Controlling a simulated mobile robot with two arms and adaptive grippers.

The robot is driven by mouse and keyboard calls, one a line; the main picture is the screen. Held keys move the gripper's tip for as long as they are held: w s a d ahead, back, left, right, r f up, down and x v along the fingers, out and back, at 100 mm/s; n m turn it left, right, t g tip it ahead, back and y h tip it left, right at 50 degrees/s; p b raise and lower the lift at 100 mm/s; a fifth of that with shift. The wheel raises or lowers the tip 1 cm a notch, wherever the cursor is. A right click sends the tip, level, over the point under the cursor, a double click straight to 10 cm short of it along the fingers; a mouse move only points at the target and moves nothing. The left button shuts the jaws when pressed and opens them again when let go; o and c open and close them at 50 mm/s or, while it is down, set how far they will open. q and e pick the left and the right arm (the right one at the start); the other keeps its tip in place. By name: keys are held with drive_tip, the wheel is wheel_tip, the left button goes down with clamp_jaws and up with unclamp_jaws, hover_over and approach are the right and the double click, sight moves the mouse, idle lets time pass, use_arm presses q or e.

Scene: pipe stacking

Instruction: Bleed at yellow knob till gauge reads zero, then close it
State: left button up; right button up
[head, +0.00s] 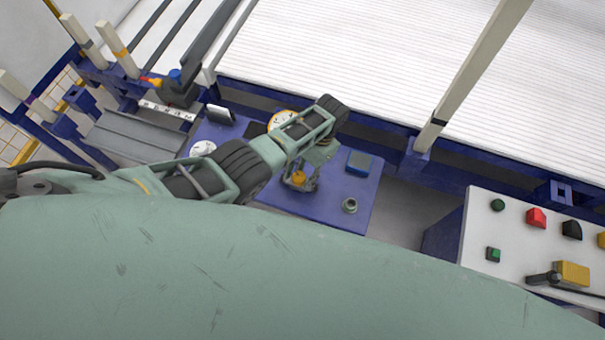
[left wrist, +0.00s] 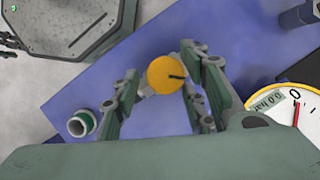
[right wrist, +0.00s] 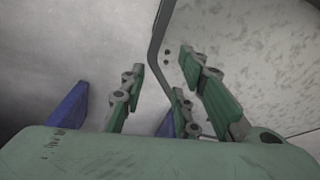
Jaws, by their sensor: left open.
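In the left wrist view the knob (left wrist: 164,72) lies between the spread fingers of my left gripper (left wrist: 168,80). The gripper is open, and I cannot tell whether a finger touches the knob. The gauge (head: 283,118) has a yellow rim and is partly hidden by my left arm in the head view. In the left wrist view the gauge (left wrist: 285,122) shows "0.0 bar" and a red needle near 0. My right gripper (right wrist: 170,85) is open and empty.
A green-and-grey fitting (head: 350,205) and a blue square block (head: 358,162) are on the blue panel (head: 330,212). A white control box (head: 480,225) with several buttons stands at right. A grey panel edge (right wrist: 158,40) passes between my right fingers.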

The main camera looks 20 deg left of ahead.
use_arm(q)
drive_tip(key=c, duration=1)
drive_tip(key=shift+o, duration=0.2)
drive_tip(key=shift+d, duration=0.1)
drive_tip(key=shift+s, duration=0.1)
drive_tip(key=n+h, duration=0.1)
drive_tip(key=n, duration=0.1)
drive_tip(key=shift+n+g, duration=0.3)
drive_tip(key=shift+n, duration=0.1)
drive_tip(key=shift+w+n+h+p, duration=0.15)
drive_tip(key=shift+n+h+p, duration=0.25)
drive_tip(key=shift+n, duration=0.65)
drive_tip(key=shift+w+n+h+p, duration=0.1)
drive_tip(key=shift+n+h+p, duration=0.3)
drive_tip(key=shift+n, duration=0.65)
drive_tip(key=o, duration=1)
drive_tip(key=shift+w, duration=0.1)
drive_tip(key=shift+c, duration=0.2)
